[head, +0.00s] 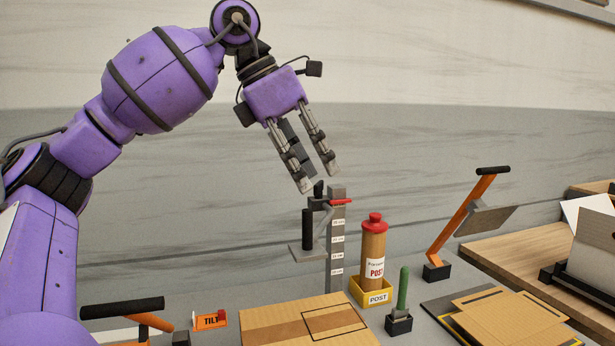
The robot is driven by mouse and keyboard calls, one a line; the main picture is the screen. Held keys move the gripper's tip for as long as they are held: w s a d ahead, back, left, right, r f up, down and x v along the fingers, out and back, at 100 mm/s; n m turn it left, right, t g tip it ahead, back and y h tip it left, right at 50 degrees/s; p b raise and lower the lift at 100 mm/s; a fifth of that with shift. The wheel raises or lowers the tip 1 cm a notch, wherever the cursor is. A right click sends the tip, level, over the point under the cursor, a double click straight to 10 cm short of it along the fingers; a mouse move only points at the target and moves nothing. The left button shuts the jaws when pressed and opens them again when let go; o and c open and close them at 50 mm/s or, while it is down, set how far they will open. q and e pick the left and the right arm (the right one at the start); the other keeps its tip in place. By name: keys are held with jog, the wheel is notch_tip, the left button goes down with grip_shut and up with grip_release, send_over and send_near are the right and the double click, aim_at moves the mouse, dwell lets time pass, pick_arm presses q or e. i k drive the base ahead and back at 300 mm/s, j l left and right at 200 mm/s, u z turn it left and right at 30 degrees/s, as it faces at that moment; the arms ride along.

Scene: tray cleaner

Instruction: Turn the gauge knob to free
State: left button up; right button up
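The gauge is a grey upright post (336,250) with white labels on its front, standing behind the cardboard. A grey sliding arm with a black cylinder (307,229) is attached to its left side. A small black knob (319,188) stands up near the top, and a red bar (341,201) points right beside it. My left gripper (318,178) points down just above the top of the gauge, with its fingers apart and nothing between them. I cannot tell whether a fingertip touches the knob. My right gripper is out of view.
A brown tube with a red cap (373,250) stands in a yellow POST holder (372,297) right of the gauge. A green-handled tool (402,290), an orange lever (464,218) and flat cardboard (290,325) are nearby. An orange TILT sign (210,321) is at front left.

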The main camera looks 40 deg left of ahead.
aim_at(318, 187)
jog(key=k+l, duration=0.15)
jog(key=i+j+u, duration=0.2)
jog(key=i, duration=0.35)
jog(key=i+j+u, duration=0.15)
jog(key=i, duration=0.45)
